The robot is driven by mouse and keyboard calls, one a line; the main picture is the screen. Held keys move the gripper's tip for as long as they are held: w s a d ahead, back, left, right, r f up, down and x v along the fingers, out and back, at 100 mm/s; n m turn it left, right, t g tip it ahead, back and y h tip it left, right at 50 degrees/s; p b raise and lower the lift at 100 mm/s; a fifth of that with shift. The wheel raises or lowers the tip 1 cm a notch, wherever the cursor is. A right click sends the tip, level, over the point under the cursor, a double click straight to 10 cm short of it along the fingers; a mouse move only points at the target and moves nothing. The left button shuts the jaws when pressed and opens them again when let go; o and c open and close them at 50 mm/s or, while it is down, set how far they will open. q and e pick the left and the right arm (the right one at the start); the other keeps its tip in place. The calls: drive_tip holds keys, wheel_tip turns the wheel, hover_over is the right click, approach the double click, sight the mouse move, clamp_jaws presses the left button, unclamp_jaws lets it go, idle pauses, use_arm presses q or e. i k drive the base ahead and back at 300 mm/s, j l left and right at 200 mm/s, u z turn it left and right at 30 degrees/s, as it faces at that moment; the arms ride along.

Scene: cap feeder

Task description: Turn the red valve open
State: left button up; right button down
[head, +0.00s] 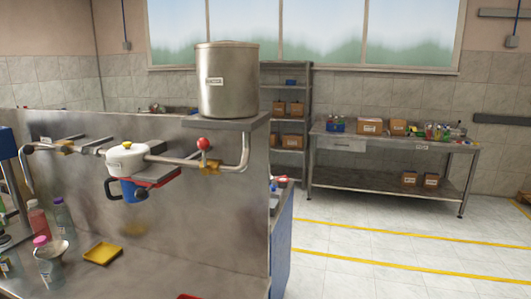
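The red valve knob (204,143) is a small red ball on a short upright stem. The stem rises from a brass valve body (209,167) on a metal pipe (174,160). The pipe runs along the front of a steel panel and bends up at its right end toward the shelf under a large steel tank (227,80). Nothing touches the red knob, and it is unobstructed. Neither of my grippers is in view.
A white housing with a yellow knob (127,158) is left of the valve, with a blue container (131,190) below it. Bottles, including a pink-capped one (48,262), and a yellow tray (102,253) are on the steel counter. Open floor (380,265) lies to the right.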

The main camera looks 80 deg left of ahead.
sight(204, 144)
drive_tip(key=i+u, duration=0.55)
drive_tip(key=u, duration=0.15)
drive_tip(key=i+l+u, duration=0.1)
drive_tip(key=i+u, duration=0.25)
drive_tip(key=i+j+u, duration=0.1)
drive_tip(key=u, duration=0.35)
drive_tip(key=i+u, duration=0.15)
drive_tip(key=u, duration=0.3)
drive_tip(key=i+u, duration=0.15)
drive_tip(key=u, duration=0.35)
drive_tip(key=i+u, duration=0.15)
drive_tip(key=u, duration=0.3)
drive_tip(key=i+l+u, duration=0.15)
drive_tip(key=u, duration=0.3)
